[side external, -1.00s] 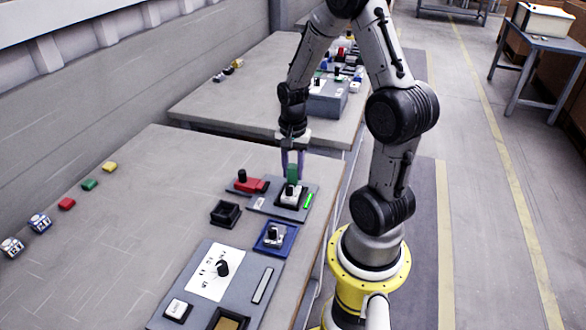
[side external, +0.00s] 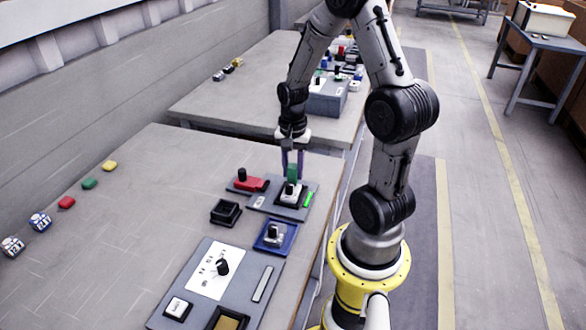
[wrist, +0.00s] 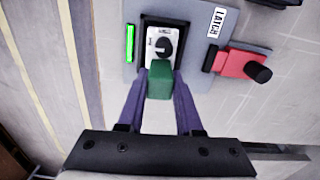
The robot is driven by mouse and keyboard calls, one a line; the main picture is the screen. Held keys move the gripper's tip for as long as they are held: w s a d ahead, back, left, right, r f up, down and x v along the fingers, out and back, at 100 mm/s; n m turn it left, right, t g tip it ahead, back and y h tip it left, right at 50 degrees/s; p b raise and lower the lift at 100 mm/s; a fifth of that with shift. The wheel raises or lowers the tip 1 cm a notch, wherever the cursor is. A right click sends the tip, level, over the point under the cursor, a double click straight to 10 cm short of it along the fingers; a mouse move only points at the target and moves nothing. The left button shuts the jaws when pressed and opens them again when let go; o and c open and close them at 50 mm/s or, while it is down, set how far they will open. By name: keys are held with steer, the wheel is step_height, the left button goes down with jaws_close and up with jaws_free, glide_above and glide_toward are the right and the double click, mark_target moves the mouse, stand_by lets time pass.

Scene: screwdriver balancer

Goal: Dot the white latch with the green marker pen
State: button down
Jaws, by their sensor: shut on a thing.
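The white latch (side external: 290,194) sits in a dark recess on a grey plate with a bright green strip beside it. In the wrist view the white latch (wrist: 156,36) carries a round black knob. My gripper (side external: 292,168) is shut on the green marker pen (side external: 292,174), above the plate. In the wrist view the green marker pen (wrist: 160,80) is between the fingertips and overlaps the near edge of the latch. I cannot tell whether its tip touches the latch; the tip is hidden.
A red block with a black knob (side external: 250,184) is beside the plate, near a "LATCH" label (wrist: 215,23). A black box (side external: 225,213), a blue-framed switch (side external: 275,237) and a larger grey panel (side external: 237,257) lie nearer.

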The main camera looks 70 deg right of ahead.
steer(key=shift+r, duration=3.5)
